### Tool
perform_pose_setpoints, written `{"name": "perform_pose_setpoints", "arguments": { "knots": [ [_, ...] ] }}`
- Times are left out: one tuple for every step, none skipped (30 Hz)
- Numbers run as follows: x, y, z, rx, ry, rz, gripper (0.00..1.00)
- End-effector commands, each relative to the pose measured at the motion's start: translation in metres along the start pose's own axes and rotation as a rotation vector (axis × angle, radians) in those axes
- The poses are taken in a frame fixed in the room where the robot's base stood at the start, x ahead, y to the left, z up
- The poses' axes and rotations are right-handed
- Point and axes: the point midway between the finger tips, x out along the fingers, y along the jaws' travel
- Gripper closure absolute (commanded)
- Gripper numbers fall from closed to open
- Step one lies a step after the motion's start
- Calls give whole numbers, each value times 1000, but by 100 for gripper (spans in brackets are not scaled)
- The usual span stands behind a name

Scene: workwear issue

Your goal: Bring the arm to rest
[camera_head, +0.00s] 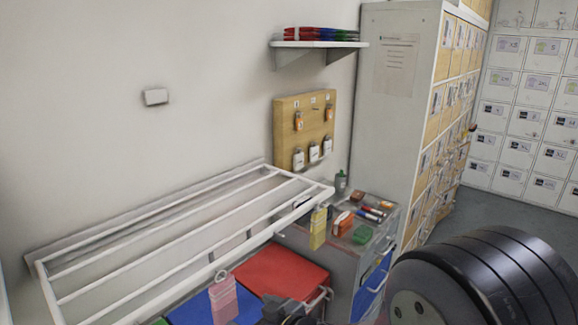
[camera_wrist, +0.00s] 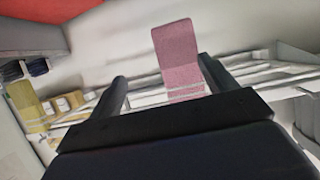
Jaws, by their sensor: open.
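My gripper (camera_wrist: 162,82) shows in the wrist view as two dark fingers standing wide apart, with nothing held between them. A pink tag (camera_wrist: 178,55) shows beyond the fingers, closer to the right one. The pink tag (camera_head: 223,298) hangs from the white rail rack (camera_head: 160,270) in the head view. My dark arm fills the lower right of the head view. A small dark part at the bottom centre may belong to my gripper, but its fingers cannot be made out there.
A yellow tag (camera_head: 318,228) hangs at the rack's right end. Behind it is a grey cabinet (camera_head: 340,262) with markers and small items on top. A red surface (camera_head: 282,272) lies below the rack. A key board (camera_head: 305,130) and shelf (camera_head: 320,44) are on the wall; tall lockers (camera_head: 400,110) stand right.

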Motion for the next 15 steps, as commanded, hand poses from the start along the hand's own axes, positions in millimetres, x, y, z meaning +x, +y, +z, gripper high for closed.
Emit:
{"name": "perform_pose_setpoints", "arguments": {
  "knots": [
    [4, 4, 9, 7, -4, 12, 20],
    [5, 7, 13, 12, -5, 19, 20],
    [7, 10, 17, 16, -4, 30, 20],
    [8, 13, 21, 20, -4, 38, 20],
    [10, 16, 25, 23, -4, 47, 20],
    [12, 20, 30, 27, -5, 60, 20],
    [13, 22, 34, 31, -4, 68, 20],
    [14, 25, 37, 35, -4, 77, 20],
    [15, 29, 43, 42, -4, 89, 20],
    [16, 32, 46, 45, -3, 98, 20],
    [17, 35, 50, 50, -4, 109, 20],
    [18, 39, 56, 53, -5, 122, 20],
    [19, 42, 60, 58, -4, 134, 20],
    [20, 45, 64, 62, -5, 144, 20],
    [20, 49, 69, 70, -4, 157, 20]
  ]
}}
